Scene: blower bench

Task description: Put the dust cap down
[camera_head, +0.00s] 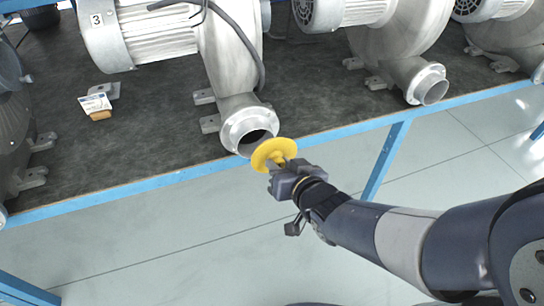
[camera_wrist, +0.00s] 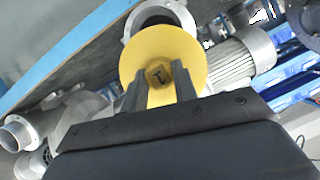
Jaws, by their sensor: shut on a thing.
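The dust cap (camera_head: 268,153) is a yellow disc with a small raised grip at its middle. My gripper (camera_head: 277,165) is shut on that grip and holds the cap in the air at the bench's front edge. In the wrist view the dust cap (camera_wrist: 190,50) faces me, with my gripper's fingers (camera_wrist: 160,90) on its middle. Behind the cap is the open round outlet (camera_head: 250,130) of the blower marked 3. The outlet's dark mouth shows, so the cap is apart from it or only partly overlaps it in view.
The bench (camera_head: 150,140) has a dark top and a blue front rail (camera_head: 130,190). More blowers stand to the right, one with an open outlet (camera_head: 432,90). A small card and tan block (camera_head: 97,106) lie at left. Bare bench top lies left of the outlet.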

